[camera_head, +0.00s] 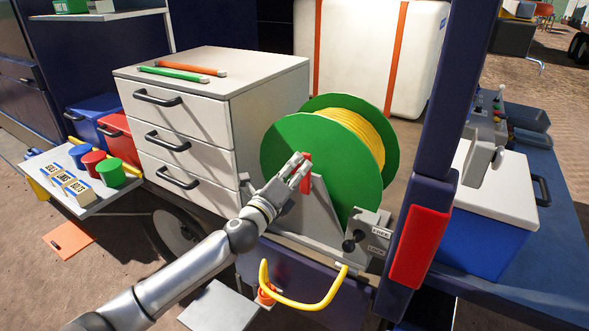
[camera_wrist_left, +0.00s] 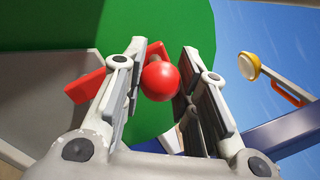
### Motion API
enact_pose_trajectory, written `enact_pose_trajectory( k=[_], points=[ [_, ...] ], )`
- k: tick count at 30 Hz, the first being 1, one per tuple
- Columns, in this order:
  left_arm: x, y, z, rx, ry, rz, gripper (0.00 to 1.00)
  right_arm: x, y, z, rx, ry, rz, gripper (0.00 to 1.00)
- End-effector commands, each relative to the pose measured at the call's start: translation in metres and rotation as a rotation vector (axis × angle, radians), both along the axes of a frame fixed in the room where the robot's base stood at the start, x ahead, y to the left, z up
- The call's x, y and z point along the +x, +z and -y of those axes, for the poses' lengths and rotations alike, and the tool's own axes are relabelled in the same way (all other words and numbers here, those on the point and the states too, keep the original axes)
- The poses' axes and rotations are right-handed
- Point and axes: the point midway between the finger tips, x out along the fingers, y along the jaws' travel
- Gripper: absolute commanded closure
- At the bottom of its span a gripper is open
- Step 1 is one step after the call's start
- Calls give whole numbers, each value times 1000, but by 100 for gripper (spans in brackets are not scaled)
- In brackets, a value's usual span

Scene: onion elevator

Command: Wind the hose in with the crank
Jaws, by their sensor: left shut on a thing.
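A hose reel with green discs (camera_head: 340,180) stands on a grey bracket, with yellow hose (camera_head: 352,128) wound between the discs. A red crank part (camera_head: 306,173) shows on the near disc, partly hidden by my left gripper (camera_head: 298,172). In the left wrist view, my left gripper's two fingers stand either side of the crank's red ball knob (camera_wrist_left: 160,81), and they are shut on it.
A box with a black knob and lock labels (camera_head: 368,238) sits right of the reel's bracket. A white drawer cabinet (camera_head: 215,105) stands close on the left. A dark blue post (camera_head: 448,110) with a red pad (camera_head: 420,245) rises on the right.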

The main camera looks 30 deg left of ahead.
Motion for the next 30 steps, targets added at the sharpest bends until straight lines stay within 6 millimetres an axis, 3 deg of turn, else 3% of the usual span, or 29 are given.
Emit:
enact_pose_trajectory(
  k=[1, 2, 6, 19, 30],
  points=[
    [-1, -2, 3, 1, -6, -3, 100, 0, 0, 1, -1, 0, 0, 77],
    [-1, -2, 3, 1, -6, -3, 69, 0, 0, 1, -1, 0, 0, 77],
    [0, -2, 2, 0, -5, -3, 51, 0, 0, 1, -1, 0, -1, 77],
    [-6, -3, 0, -1, -2, -3, 49, -1, 0, 3, -3, 1, -3, 77],
    [-60, -12, -3, 0, -3, -6, 49, -1, 0, 1, -1, 0, -2, 77]
  ],
)
